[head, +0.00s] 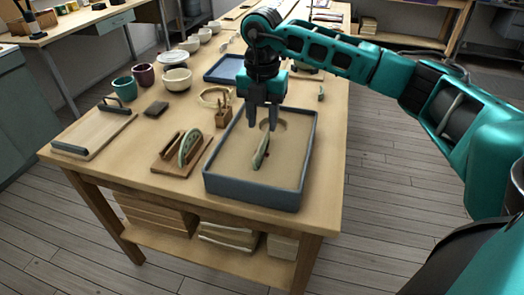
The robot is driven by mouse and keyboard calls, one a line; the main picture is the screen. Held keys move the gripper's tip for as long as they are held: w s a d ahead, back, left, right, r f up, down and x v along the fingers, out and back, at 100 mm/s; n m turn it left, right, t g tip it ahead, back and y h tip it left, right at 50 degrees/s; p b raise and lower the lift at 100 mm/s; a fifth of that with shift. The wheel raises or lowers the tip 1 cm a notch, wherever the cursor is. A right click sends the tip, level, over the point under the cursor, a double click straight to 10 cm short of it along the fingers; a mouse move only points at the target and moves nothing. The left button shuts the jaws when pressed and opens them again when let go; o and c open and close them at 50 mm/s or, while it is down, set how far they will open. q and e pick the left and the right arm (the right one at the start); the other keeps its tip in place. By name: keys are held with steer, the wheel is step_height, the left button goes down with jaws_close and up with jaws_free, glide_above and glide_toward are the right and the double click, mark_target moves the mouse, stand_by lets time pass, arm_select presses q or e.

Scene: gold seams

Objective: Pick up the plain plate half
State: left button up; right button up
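My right gripper (262,126) points down over the grey-blue sand tray (252,192), its two fingers apart with a gap between them. A pale green plate half (261,153) stands on edge in the sand, just below and in front of the fingertips, apart from them as far as I can tell. Another pale green plate half (189,147) stands in a wooden rack (170,166) left of the tray. I cannot tell from this view which half is plain. My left gripper is out of view.
A small wooden holder with tools (223,117) stands close to the tray's left wall. A wooden board (93,133), cups and bowls (177,79) stand farther left. The tray's front sand is clear.

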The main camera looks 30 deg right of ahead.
mark_target(262, 142)
steer(key=shift+s+a+f, duration=0.1)
steer(key=shift+f, duration=1.65)
steer(key=shift+s+a+f, duration=0.1)
steer(key=shift+f, duration=1.6)
steer(key=shift+f, duration=0.25)
steer(key=shift+c, duration=0.3)
jaws_close()
